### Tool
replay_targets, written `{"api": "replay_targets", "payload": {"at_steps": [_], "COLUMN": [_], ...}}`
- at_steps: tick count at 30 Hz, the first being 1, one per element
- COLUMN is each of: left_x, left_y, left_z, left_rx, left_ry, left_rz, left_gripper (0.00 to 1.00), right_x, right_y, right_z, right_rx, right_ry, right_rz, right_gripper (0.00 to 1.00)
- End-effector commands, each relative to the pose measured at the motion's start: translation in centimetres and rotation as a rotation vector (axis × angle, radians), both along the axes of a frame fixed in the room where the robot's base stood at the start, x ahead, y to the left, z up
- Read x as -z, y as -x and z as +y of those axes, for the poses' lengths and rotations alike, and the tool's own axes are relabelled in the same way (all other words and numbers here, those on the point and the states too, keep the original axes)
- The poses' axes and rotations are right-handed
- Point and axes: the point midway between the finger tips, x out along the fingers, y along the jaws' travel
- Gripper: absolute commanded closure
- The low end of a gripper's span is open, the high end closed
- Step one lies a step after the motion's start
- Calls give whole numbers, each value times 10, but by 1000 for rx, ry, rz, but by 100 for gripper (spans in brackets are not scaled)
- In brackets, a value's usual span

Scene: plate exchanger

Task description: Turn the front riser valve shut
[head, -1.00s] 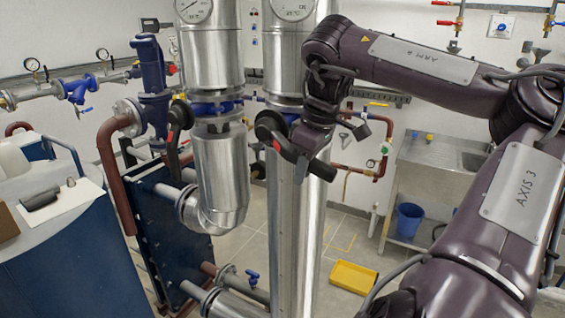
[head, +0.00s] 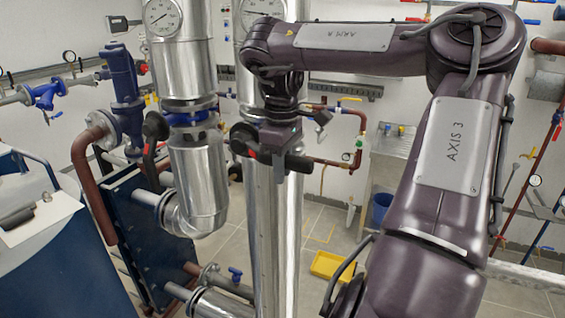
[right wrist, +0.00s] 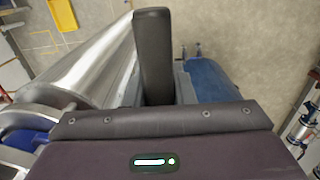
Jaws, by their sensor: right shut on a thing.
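The right-hand of two steel risers (head: 268,225) stands in the middle of the head view. A valve lever (head: 251,153), dark with a red mark, shows at its front beside a black round part. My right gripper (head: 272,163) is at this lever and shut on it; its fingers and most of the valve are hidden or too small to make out. In the right wrist view a dark grey bar (right wrist: 153,60) stands up from my gripper's body, beside a steel pipe (right wrist: 85,70). My left gripper is not in view.
The left riser (head: 195,180) has a blue valve (head: 190,118) and a similar lever (head: 148,150). A dark blue plate exchanger (head: 150,235) stands below. A yellow tray (head: 330,264) lies on the floor; a blue bucket (head: 381,207) is further back. Floor between is free.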

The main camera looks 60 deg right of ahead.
Motion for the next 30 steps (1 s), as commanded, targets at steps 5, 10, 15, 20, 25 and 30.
{"api": "replay_targets", "payload": {"at_steps": [5,10,15,20,25,30], "left_x": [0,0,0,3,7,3], "left_y": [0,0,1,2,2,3], "left_z": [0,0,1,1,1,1], "left_rx": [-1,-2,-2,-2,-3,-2], "left_ry": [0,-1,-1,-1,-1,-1], "left_rz": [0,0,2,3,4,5], "left_gripper": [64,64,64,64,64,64], "right_x": [-2,-1,0,-8,-33,-61], "right_y": [-1,0,0,0,0,-1], "right_z": [-1,-1,0,-1,-1,-1], "right_rx": [0,0,1,2,5,3], "right_ry": [6,3,1,4,8,6], "right_rz": [-6,-2,0,1,1,0], "right_gripper": [68,55,55,55,55,55]}}
